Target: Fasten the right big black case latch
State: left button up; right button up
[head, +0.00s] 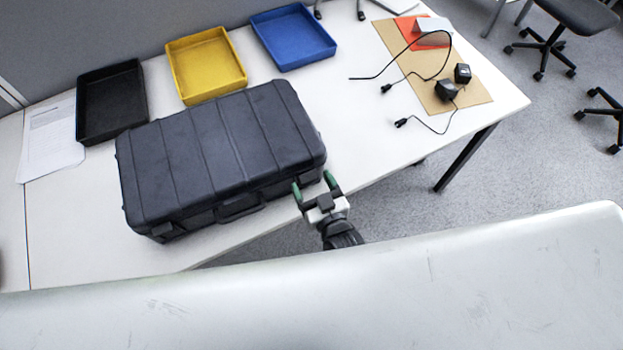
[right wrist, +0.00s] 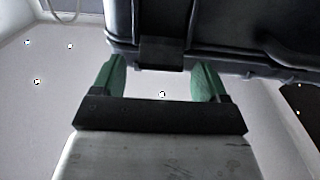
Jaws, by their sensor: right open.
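The big black case (head: 215,150) lies closed-lidded on the white table, its handle side facing me. In the right wrist view the case's front (right wrist: 225,35) fills the top, and a dark latch (right wrist: 161,52) hangs on it. My right gripper (head: 313,185) has green fingertips and is at the case's front right corner. In the right wrist view the right gripper (right wrist: 161,80) is open, with the latch between and just beyond its fingertips. I cannot tell whether the fingers touch the case or whether the latch is fastened. My left gripper is not in view.
Black (head: 110,125), yellow (head: 207,92) and blue (head: 292,60) trays stand behind the case on the table (head: 370,125). A cardboard sheet (head: 475,95) with cables and small black devices lies at the right. Papers (head: 50,140) lie at the left.

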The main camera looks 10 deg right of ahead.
jog(key=shift+w+a, duration=0.1)
jog(key=shift+w, duration=0.25)
jog(key=c, duration=0.9)
jog(key=g+p, duration=0.1)
jog(key=p, duration=0.1)
jog(key=r+g+p, duration=0.1)
jog(key=p, duration=0.2)
jog(key=shift+w+r+h+p, duration=0.15)
jog(key=shift+w+h+p, duration=0.1)
jog(key=shift+h+p, duration=0.05)
jog(key=shift+w+f+g+p, duration=0.1)
jog(key=shift+f+g+p, duration=0.1)
jog(key=shift+g+p, duration=0.2)
jog(key=shift+a, duration=0.1)
jog(key=shift+f, duration=0.1)
